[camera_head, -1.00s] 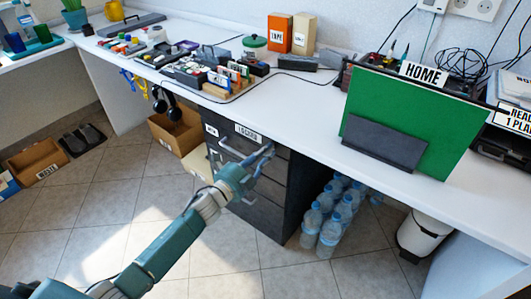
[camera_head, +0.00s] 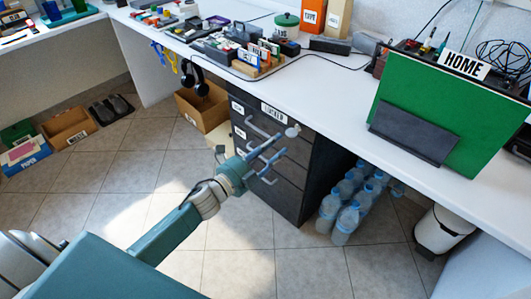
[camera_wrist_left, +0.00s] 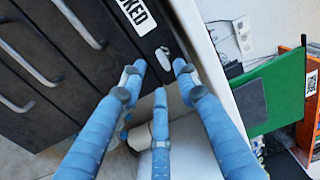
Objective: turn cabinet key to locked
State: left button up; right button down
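The black drawer cabinet (camera_head: 308,170) stands under the white desk. A pale metal key (camera_head: 292,131) sticks out near the top right of its front, right of a white label (camera_head: 272,113) that seems to read LOCKED. In the left wrist view the key (camera_wrist_left: 163,58) shows as a small oval beside the label (camera_wrist_left: 137,15) ending in "KED". My left gripper (camera_head: 284,145) is in front of the cabinet, just below and short of the key. In the wrist view its blue fingers (camera_wrist_left: 159,70) are spread with nothing between them, and the key lies beyond the tips. My right gripper is not in view.
Drawer handles (camera_head: 263,126) project from the cabinet front. Water bottles (camera_head: 346,219) stand right of the cabinet, a cardboard box (camera_head: 203,108) left of it. Headphones (camera_head: 194,78) hang from the desk edge. The floor before the cabinet is clear.

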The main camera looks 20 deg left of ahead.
pick_arm(q)
jog(key=v, duration=0.4)
jog(key=shift+s, duration=0.15)
